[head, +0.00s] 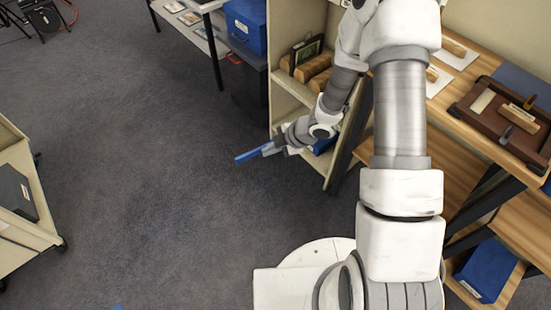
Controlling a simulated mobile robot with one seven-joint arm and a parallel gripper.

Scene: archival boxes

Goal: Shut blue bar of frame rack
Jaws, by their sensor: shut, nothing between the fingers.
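A thin blue bar (247,156) shows just left of my gripper (268,149), sticking out over the carpet in front of a cream shelf unit. Its right end is hidden by the gripper, so where it joins the unit cannot be seen. My gripper is shut and holds nothing. Its tips are at or very near the bar; I cannot tell whether they touch. The cream unit (288,98) holds wooden blocks (313,70) and a dark frame (306,50) on its upper shelf. A blue item (325,143) is partly hidden behind my wrist on the lower shelf.
A wooden bench (470,70) with a brown tray-like press (505,115) stands at the right, with a blue box (487,270) below. A table (185,8) with a blue box (246,22) is at the back. A cream cart (30,200) stands left. The carpet between is clear.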

